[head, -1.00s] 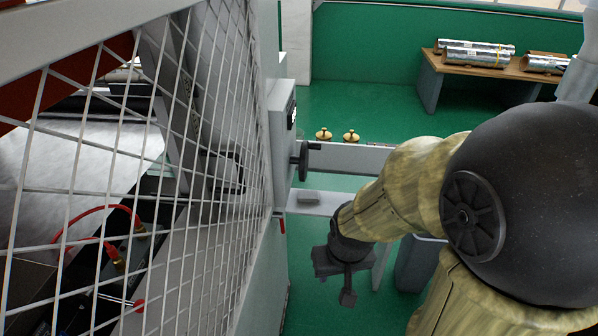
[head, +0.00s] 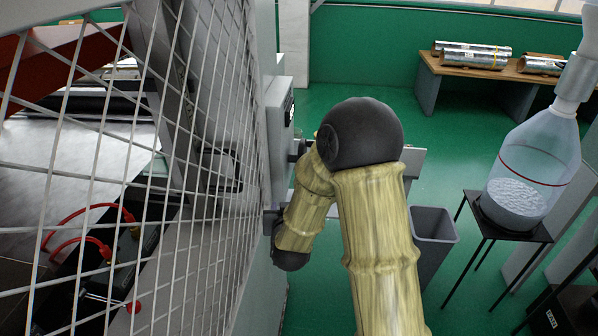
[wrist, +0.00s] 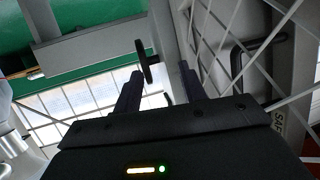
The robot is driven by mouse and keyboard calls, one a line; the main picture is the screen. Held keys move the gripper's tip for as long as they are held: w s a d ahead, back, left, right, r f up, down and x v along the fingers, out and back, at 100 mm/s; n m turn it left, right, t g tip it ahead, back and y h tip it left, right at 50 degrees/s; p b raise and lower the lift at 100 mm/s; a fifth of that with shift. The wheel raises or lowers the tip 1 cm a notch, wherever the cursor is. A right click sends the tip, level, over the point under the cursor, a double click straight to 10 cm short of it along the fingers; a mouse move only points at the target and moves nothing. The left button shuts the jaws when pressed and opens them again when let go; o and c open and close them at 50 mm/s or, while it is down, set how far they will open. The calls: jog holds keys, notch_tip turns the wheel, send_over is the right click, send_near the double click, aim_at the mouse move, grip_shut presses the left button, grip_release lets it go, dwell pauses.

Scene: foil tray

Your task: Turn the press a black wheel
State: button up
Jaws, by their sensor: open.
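The black wheel (wrist: 143,61) shows nearly edge-on in the wrist view, beyond the tip of the left finger. In the head view only a dark bit of the wheel (head: 295,150) shows beside the grey box (head: 281,125) on the press's side; my arm hides the rest. My gripper (wrist: 160,70) is open, its two dark fingers apart with nothing held between them. The wheel appears ahead of the fingers and nearer the left one; I cannot tell if they touch. My arm hides the gripper in the head view.
The press's white mesh guard (head: 200,130) stands close on the left. A grey bin (head: 433,235) and a black stand (head: 515,225) with a clear hopper (head: 530,170) are at right. Foil rolls (head: 470,53) lie on a bench (head: 480,75) behind. Green floor is open between.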

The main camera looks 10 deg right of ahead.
jog(key=shift+w+d+f+m+t+h+b, duration=0.1)
jog(key=shift+d+m+t+h+b, duration=0.1)
jog(key=shift+m+t+h, duration=0.4)
jog(key=shift+w+d+f+m+t+h+b, duration=0.15)
jog(key=shift+t+h, duration=0.25)
jog(key=shift+h, duration=0.55)
jog(key=shift+w+d+m+t+h+b, duration=0.1)
jog(key=shift+d+m+t+h, duration=0.1)
jog(key=shift+m+t+h, duration=0.4)
jog(key=shift+n, duration=0.25)
jog(key=p+x, duration=0.3)
jog(key=x, duration=0.5)
jog(key=p+x, duration=0.4)
jog(key=x, duration=0.5)
jog(key=shift+w+d, duration=0.15)
jog(key=shift+d, duration=0.15)
jog(key=shift+f, duration=0.1)
grip_shut()
